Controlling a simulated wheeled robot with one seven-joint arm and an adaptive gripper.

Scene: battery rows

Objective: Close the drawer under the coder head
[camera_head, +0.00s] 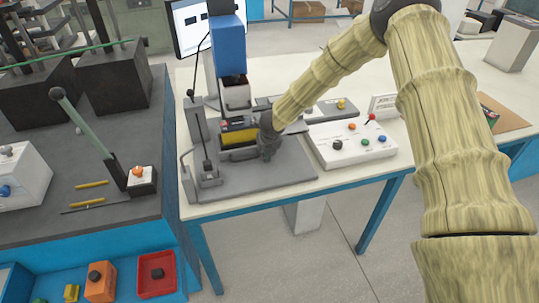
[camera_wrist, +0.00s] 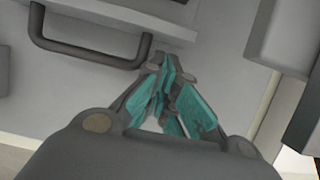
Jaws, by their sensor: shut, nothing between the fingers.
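The coder head is a blue block (camera_head: 229,48) on a grey column, with a small white and dark part below it. Under it, a grey drawer (camera_head: 238,154) with a yellow face or insert sits low on the grey base plate (camera_head: 290,177). How far it stands out is hard to tell. My gripper (camera_head: 268,152) is beside the drawer's right front end, low over the plate. In the wrist view my gripper's teal fingers (camera_wrist: 165,78) are shut and empty. A dark bar handle (camera_wrist: 85,50) is just left of the fingertips; contact is unclear.
A white control box (camera_head: 350,143) with coloured knobs stands right of the machine. A thin upright lever (camera_head: 205,135) and a grey post stand left of the drawer. The front right of the base plate is clear.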

